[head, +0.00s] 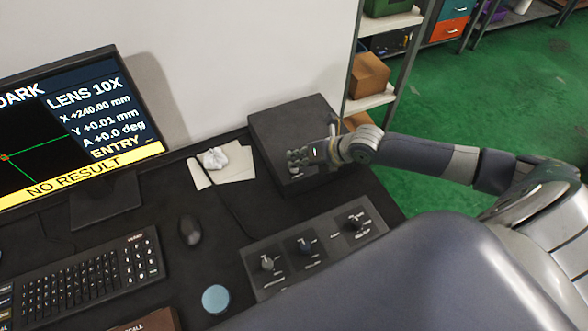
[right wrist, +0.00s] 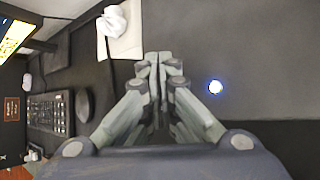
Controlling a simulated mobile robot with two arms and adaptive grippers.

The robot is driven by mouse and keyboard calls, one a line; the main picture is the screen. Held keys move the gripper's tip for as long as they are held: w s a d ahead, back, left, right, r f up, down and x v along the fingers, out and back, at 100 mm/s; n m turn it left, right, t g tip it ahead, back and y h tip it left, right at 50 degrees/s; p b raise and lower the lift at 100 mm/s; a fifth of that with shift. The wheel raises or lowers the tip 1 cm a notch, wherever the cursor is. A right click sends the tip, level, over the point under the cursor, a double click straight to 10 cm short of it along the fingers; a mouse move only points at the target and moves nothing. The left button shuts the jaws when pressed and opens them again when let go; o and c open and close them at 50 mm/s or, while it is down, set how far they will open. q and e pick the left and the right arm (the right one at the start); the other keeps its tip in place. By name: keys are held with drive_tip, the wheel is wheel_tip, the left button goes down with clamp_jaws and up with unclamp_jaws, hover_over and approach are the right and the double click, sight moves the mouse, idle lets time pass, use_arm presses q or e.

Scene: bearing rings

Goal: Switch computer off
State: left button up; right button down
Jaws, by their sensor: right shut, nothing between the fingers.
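The computer looks to be the dark box (head: 290,115) at the back right of the desk. In the right wrist view its dark surface (right wrist: 270,50) carries a small round button (right wrist: 215,87), lit white with a blue glow. My right gripper (head: 292,160) is shut and empty, at the box's front part in the head view. In the right wrist view the closed fingertips (right wrist: 160,62) are left of the lit button, apart from it in the picture. Whether the fingers touch the box is unclear. My left gripper is not in view.
The monitor (head: 70,125) is on and reads "NO RESULT". A keyboard (head: 80,280), a mouse (head: 190,230), a panel with several knobs (head: 315,245), white papers with a crumpled cloth or paper (head: 215,158) and a blue disc (head: 215,298) lie on the desk. A shelf (head: 370,100) stands behind.

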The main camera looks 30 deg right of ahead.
drive_tip(key=shift+f+b, duration=0.3)
drive_tip(key=shift+f, duration=0.05)
idle(0.6)
drive_tip(key=shift+r, duration=0.15)
drive_tip(key=shift+r+p, duration=0.6)
drive_tip(key=shift+r, duration=0.05)
drive_tip(key=shift+r, duration=0.1)
wheel_tip(320, 180, up, 5)
drive_tip(key=p, duration=0.4)
idle(0.4)
